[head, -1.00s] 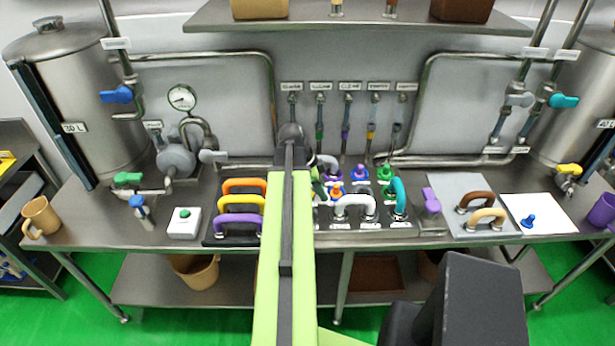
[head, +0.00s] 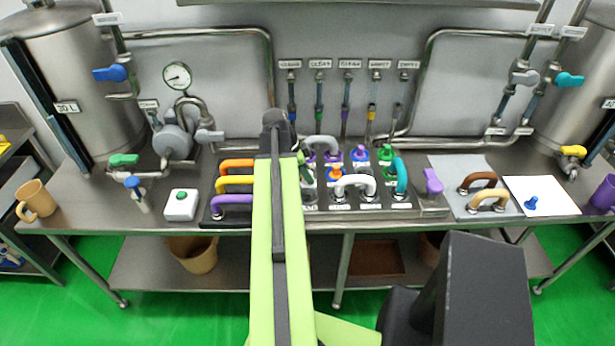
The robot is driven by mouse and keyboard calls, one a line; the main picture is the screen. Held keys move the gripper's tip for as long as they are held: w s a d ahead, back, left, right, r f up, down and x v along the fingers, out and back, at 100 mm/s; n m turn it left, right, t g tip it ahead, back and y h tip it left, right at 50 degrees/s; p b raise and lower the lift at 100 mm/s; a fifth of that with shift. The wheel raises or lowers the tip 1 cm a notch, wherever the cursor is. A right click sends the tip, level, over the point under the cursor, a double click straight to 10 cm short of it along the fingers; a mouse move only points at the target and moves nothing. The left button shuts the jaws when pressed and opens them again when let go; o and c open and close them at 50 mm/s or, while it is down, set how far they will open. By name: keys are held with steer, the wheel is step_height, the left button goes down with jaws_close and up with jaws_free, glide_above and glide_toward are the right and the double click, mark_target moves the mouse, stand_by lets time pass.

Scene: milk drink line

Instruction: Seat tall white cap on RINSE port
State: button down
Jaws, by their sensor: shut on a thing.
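My arm reaches over the bench, and its dark end joint (head: 276,122) stands in front of the back wall. My gripper hangs behind the arm, mostly hidden. Only a small green and dark part (head: 300,158) shows at the arm's right edge, above the left side of the port panel (head: 432,204). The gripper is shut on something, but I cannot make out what. I cannot pick out a tall white cap for sure. The panel bears several ports with small labels, too small to read, so I cannot tell which is RINSE.
Coloured handles (head: 232,201) lie to the left. A purple block (head: 433,182) and a white mat (head: 558,200) are to the right.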

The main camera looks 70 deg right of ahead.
mark_target(304, 183)
step_height(304, 183, down, 7)
steer(key=b, duration=0.6)
steer(key=shift+f, duration=0.2)
steer(key=c, duration=1.2)
jaws_free()
steer(key=shift+o, duration=0.2)
steer(key=shift+r, duration=0.4)
steer(key=p+v, duration=1.5)
steer(key=v, duration=0.1)
steer(key=shift+w+a+r+p, duration=0.15)
steer(key=shift+w+r+p, duration=0.05)
steer(key=shift+r+p, duration=0.15)
